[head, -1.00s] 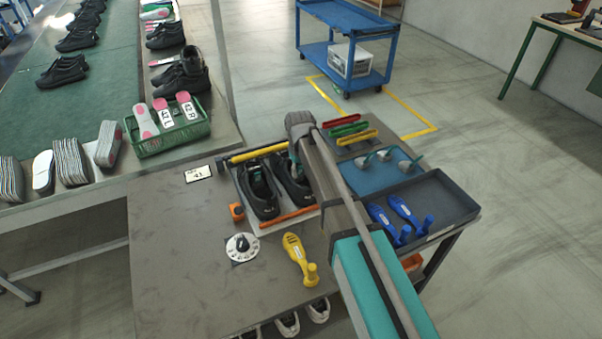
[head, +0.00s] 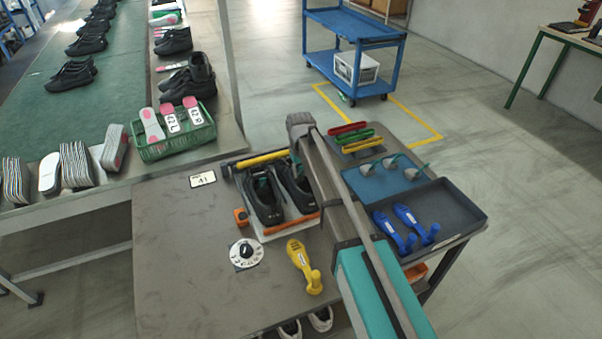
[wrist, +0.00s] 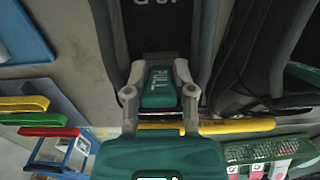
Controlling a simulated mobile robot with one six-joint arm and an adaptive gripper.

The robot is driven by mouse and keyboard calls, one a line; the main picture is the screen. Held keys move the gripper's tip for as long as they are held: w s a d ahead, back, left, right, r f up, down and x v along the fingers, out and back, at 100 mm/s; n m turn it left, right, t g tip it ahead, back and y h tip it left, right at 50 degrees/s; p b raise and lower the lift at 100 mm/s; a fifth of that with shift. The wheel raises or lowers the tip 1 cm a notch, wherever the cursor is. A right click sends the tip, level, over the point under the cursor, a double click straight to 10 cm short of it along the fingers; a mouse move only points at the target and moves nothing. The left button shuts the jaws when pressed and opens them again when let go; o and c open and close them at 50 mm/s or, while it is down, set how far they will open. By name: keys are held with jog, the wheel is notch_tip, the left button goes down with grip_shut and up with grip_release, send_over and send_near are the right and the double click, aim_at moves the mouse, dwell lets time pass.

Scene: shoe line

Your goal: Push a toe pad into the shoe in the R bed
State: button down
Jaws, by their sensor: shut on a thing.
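Two black shoes lie side by side in the beds on the table: the left shoe (head: 263,206) and the right shoe (head: 297,193). In the wrist view my gripper (wrist: 159,93) is shut on the teal pull tab of a toe pad (wrist: 160,80), marked "PULL". The tab is inside the opening of the right shoe (wrist: 112,28); the pad's front part is hard to make out. The other shoe (wrist: 262,50) has a teal tab in its opening too. In the head view my arm hides the gripper and part of the right shoe. Grey pads with teal tabs lie on the blue tray (head: 372,190).
A yellow bar (head: 262,159) runs behind the shoes and an orange bar (head: 292,224) in front. A yellow tool (head: 300,262) and a dial (head: 245,254) lie in front. Blue tools sit in the dark tray (head: 455,216). A green crate (head: 176,150) stands at left.

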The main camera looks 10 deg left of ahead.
jog(key=shift+c, duration=1.9)
grip_release()
jog(key=shift+s+d+r+p, duration=0.2)
jog(key=shift+s+d, duration=0.1)
jog(key=shift+s, duration=0.15)
jog(key=shift+s+d+r+p, duration=0.2)
jog(key=shift+s+d, duration=0.1)
jog(key=shift+s, duration=0.15)
jog(key=shift+r, duration=0.15)
jog(key=shift+r+p, duration=1.35)
jog(key=shift+p, duration=0.15)
jog(key=shift+r, duration=0.15)
notch_tip(320, 180, up, 7)
jog(key=p, duration=0.7)
jog(key=shift+d, duration=0.1)
